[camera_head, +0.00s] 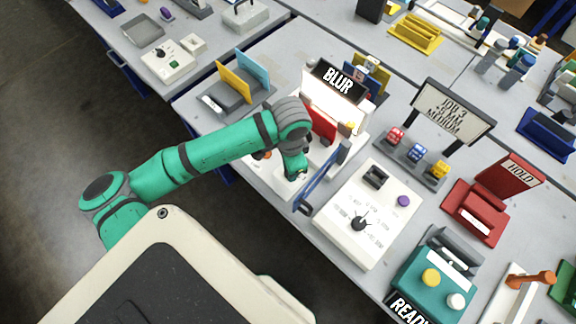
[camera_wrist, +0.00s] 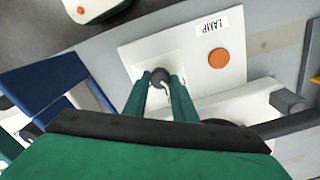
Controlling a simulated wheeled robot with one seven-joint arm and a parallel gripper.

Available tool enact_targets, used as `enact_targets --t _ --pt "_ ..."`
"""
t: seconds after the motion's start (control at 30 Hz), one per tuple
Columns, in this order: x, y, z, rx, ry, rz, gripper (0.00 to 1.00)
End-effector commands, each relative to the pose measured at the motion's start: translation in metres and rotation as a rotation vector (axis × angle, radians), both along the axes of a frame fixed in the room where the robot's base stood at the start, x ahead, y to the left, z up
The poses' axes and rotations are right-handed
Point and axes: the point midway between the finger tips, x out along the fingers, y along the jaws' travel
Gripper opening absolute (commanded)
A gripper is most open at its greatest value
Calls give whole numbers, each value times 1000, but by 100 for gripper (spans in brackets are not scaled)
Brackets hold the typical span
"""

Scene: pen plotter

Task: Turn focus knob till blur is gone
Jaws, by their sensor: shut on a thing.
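A BLUR sign (camera_head: 337,79) in white letters on black stands above a lit white device with a red part (camera_head: 321,123). In the head view my gripper (camera_head: 292,176) points down at this device's white front panel and its tips are hard to make out. In the wrist view my gripper (camera_wrist: 161,88) has its two green fingers shut on a dark round knob (camera_wrist: 159,76) with a pale pointer mark. The knob sits on the white panel (camera_wrist: 140,52). An orange button (camera_wrist: 219,58) lies beside it, near a LAMP label (camera_wrist: 212,27).
A blue bar handle (camera_head: 322,180) stands just right of my gripper. A grey stand with yellow and blue plates (camera_head: 236,95) is behind my arm.

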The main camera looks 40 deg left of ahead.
Motion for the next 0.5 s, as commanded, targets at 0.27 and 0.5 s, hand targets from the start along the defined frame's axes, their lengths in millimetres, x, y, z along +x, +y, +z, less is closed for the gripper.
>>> enact_targets --t 0.27,0.5 --pt "1 2 1 4 -4 -239 2" --pt "1 2 2 6 -5 -393 2"
